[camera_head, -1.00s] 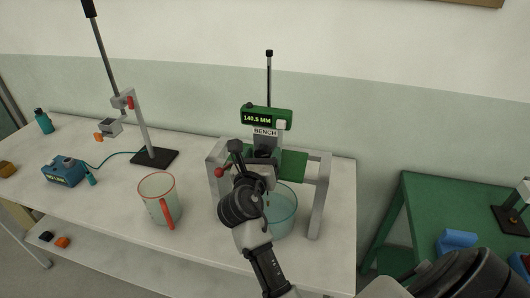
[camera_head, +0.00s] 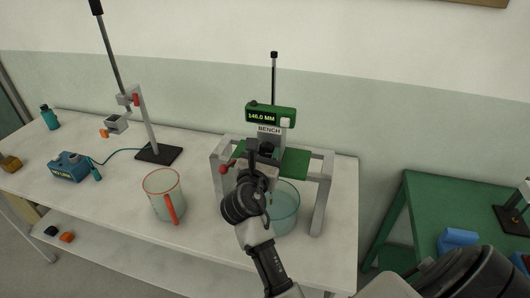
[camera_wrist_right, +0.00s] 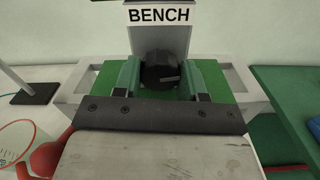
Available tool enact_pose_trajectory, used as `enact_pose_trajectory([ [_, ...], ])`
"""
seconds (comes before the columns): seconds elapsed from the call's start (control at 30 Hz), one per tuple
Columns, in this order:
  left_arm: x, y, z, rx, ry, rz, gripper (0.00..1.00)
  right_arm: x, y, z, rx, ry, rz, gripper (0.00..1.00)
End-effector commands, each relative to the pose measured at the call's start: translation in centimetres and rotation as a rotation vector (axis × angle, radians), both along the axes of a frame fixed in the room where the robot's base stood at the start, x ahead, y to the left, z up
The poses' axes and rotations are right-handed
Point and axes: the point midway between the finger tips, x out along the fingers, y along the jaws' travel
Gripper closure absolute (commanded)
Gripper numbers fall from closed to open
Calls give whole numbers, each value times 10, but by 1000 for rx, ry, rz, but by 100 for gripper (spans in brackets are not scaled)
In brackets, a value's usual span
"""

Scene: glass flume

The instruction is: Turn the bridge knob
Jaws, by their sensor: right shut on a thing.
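The bridge knob (camera_wrist_right: 160,70) is a round black knob with a pale pointer line, below the BENCH label (camera_wrist_right: 159,15). It sits on the green-plated bridge frame (camera_head: 320,195). My right gripper (camera_wrist_right: 161,78) is shut on the knob, one green finger pad on each side in the wrist view. In the head view this gripper (camera_head: 260,152) hides most of the knob. The green readout (camera_head: 269,116) above it shows 146.0 MM. My left gripper is not in view.
A clear round vessel (camera_head: 284,205) stands under the bridge. A red ball-ended part (camera_head: 227,168) is close to my right gripper's left. A measuring jug (camera_head: 163,195) with a red handle, a stand (camera_head: 158,153) and a blue box (camera_head: 70,167) stand further left.

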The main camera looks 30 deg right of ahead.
Motion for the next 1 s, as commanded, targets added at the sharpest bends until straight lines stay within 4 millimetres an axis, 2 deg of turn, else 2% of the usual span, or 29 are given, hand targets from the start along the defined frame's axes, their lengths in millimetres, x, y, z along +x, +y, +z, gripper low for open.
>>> enact_pose_trajectory([
  [0.2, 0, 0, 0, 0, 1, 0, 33, 0, 0, 0, 75, -90, -1, 83],
  [0.47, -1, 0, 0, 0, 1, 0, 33, 0, -1, 0, 77, -91, -1, 83],
  [0.5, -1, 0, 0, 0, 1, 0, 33, 0, -1, 0, 77, -91, -1, 56],
  [0.63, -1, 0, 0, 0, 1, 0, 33, 0, -1, 0, 76, -90, -1, 36],
  [0.67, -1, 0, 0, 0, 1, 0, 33, 0, 0, 0, 76, -90, -1, 33],
  [1.0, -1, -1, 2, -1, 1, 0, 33, 1, -1, 1, 75, -90, 0, 33],
])
